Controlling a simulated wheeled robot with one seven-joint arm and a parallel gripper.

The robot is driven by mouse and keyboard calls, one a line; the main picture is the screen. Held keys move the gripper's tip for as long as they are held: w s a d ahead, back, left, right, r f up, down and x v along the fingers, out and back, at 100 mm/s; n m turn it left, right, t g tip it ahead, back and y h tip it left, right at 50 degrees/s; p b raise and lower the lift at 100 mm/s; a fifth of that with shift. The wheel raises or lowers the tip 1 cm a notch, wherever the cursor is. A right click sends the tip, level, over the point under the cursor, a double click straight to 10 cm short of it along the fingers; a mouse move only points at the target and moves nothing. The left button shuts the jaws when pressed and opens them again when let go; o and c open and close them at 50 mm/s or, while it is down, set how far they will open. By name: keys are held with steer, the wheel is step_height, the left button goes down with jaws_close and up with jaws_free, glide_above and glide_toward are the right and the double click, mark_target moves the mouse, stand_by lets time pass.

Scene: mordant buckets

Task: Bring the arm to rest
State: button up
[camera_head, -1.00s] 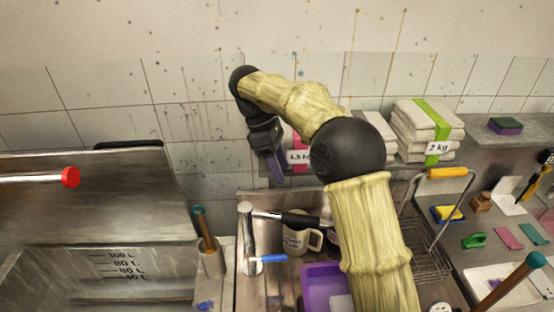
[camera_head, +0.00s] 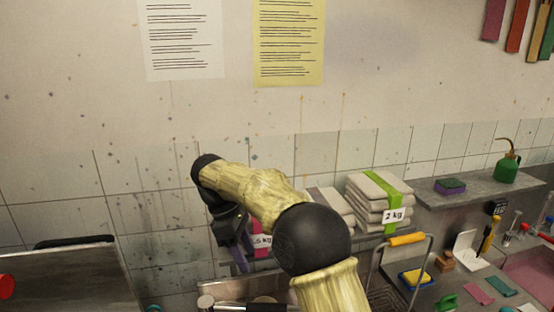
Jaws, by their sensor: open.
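My arm rises from the bottom of the head view in pale yellow, ribbed sleeves with black joints. It bends to the left at the black elbow. My gripper (camera_head: 240,262) hangs from the wrist, pointing down, in front of the tiled wall. It is open, with nothing seen between its fingers. It overlaps the left side of a labelled pack (camera_head: 263,240) on the shelf. I cannot tell whether they touch.
A stack of folded cloth (camera_head: 375,204) with a "2 kg" tag stands on the grey shelf (camera_head: 440,195). A wire basket with a yellow handle (camera_head: 407,239) is right of my arm. A tap (camera_head: 205,302) is below my gripper. A metal lid (camera_head: 75,280) is at left.

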steer(key=s+d+f+m+t+y+b, duration=0.2)
steer(key=s+d+f+m, duration=0.6)
steer(key=d, duration=0.4)
steer(key=s+d+f+m+t+y+b, duration=0.2)
steer(key=s+d+f+m+b, duration=0.1)
steer(key=s+d+f+m, duration=0.6)
steer(key=d, duration=0.3)
steer(key=shift+s+d+f+b, duration=0.2)
steer(key=shift+s+f+b, duration=0.1)
steer(key=c, duration=0.3)
steer(key=shift+w, duration=0.1)
steer(key=shift+c, duration=0.2)
